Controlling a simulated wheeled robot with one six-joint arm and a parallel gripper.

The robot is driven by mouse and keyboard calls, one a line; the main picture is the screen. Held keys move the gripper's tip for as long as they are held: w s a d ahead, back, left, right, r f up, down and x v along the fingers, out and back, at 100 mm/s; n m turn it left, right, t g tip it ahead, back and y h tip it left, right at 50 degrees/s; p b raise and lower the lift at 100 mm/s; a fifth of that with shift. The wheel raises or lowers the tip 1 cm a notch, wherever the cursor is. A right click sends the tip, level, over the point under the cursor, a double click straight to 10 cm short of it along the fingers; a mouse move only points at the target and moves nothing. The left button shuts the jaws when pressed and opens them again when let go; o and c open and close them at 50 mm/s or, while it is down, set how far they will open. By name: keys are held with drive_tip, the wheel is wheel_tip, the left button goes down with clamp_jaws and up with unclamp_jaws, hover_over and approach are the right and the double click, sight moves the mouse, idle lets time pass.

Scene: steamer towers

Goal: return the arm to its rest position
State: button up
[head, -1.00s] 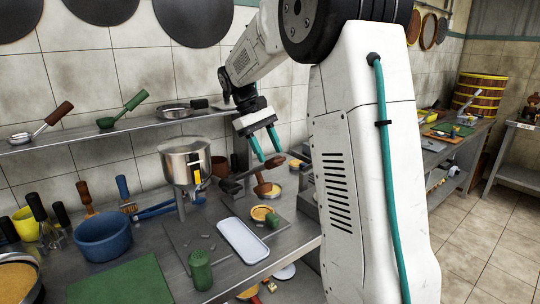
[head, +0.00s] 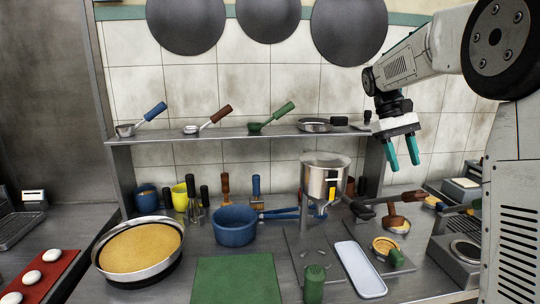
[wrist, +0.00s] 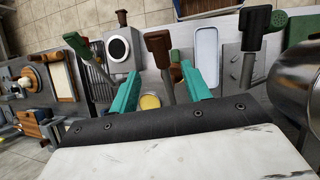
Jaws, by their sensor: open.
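My gripper (head: 403,153) is at the right of the head view, raised above the steel worktop (head: 215,278). Its two teal fingers point down, stand apart and hold nothing. My white arm reaches in from the upper right. In the wrist view the open fingers (wrist: 160,90) show over the worktop, with a yellow-filled dish (wrist: 150,102) and brown-handled tools beneath and apart from them.
A steel pot-shaped dispenser (head: 325,180) stands left of my gripper. A shelf (head: 225,134) with small pans runs along the wall. A blue pot (head: 235,232), a large yellow-filled pan (head: 140,247), a green board (head: 237,280) and a white tray (head: 358,268) occupy the worktop.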

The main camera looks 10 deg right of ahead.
drive_tip(key=s+a+t, duration=0.3)
drive_tip(key=s+a, duration=0.9)
drive_tip(key=s, duration=0.3)
drive_tip(key=s+a+f+t+y, duration=0.1)
drive_tip(key=s+a+f, duration=0.2)
drive_tip(key=s, duration=0.4)
drive_tip(key=s+a+f+t+y, duration=0.1)
drive_tip(key=s+a+f+t, duration=0.1)
drive_tip(key=s+f, duration=0.3)
drive_tip(key=shift+s+a, duration=0.9)
drive_tip(key=shift+f, duration=0.1)
drive_tip(key=shift+c, duration=0.3)
